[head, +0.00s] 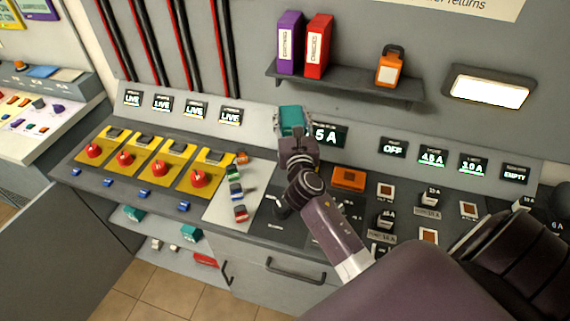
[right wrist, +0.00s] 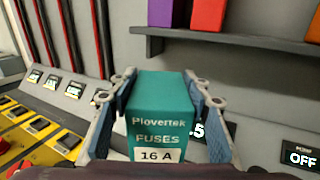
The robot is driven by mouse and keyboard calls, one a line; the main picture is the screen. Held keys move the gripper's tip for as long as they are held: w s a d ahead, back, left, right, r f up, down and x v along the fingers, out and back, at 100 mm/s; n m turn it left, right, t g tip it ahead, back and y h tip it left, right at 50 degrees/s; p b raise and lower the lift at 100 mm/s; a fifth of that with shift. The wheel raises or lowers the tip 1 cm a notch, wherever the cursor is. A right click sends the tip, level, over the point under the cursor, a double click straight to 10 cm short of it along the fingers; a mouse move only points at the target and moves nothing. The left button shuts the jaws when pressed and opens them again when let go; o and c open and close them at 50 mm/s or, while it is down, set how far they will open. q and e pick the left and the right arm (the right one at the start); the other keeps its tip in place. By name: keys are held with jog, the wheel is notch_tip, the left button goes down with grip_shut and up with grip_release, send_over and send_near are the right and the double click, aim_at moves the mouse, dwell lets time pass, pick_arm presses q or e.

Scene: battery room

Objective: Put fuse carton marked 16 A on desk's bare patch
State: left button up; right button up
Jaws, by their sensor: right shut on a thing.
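A teal fuse carton (right wrist: 163,100) marked "Plovertek FUSES 16 A" fills the middle of the right wrist view, its label facing me. My right gripper (head: 293,132) is shut on it, with blue pads against both sides. In the head view the carton (head: 291,119) is held upright over the back of the desk (head: 65,171), in front of a display partly covered by the gripper. A pale grey patch (head: 222,212) of the desk lies left of my right arm, with several small coloured pieces along its right side. My left gripper is not in view.
Yellow panels with red knobs (head: 159,168) stand left of the pale patch. Switches and an orange block (head: 348,178) lie to the right. A shelf (head: 345,87) with binders and an orange padlock-shaped item hangs above. Teal boxes (head: 190,233) lie on a lower shelf.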

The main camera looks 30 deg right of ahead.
jog(key=shift+f+b, duration=5.05)
jog(key=shift+f, duration=4.3)
jog(key=shift+s, duration=0.1)
jog(key=o, duration=1.2)
jog(key=shift+f, duration=0.2)
jog(key=o, duration=0.4)
jog(key=shift+a, duration=0.1)
jog(key=shift+o, duration=0.2)
jog(key=shift+r, duration=0.1)
